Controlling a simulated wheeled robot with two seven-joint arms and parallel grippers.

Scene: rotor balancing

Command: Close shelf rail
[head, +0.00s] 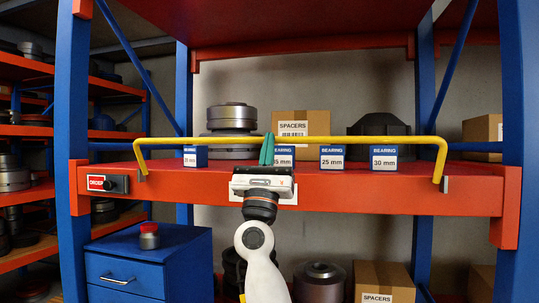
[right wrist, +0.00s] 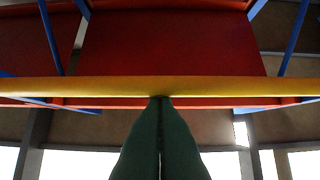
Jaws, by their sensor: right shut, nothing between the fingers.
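The yellow shelf rail (head: 350,140) runs level across the front of the red shelf (head: 400,198). Its two ends bend down to the left and right of the shelf's front beam. My right gripper (head: 267,136) is shut and empty, with its green fingers upright at the rail's middle, covering a short piece of it. In the right wrist view the fingertips (right wrist: 161,98) meet the lower edge of the rail (right wrist: 230,87) in the picture; I cannot tell whether they touch it. My left gripper is not in view.
Small bearing boxes, including one marked 25 mm (head: 332,157) and one 30 mm (head: 384,158), stand on the shelf, with a spacers carton (head: 301,124) and metal discs (head: 232,117) behind. A red-labelled switch box (head: 107,184) is on the beam's left. A blue cabinet (head: 150,262) stands below.

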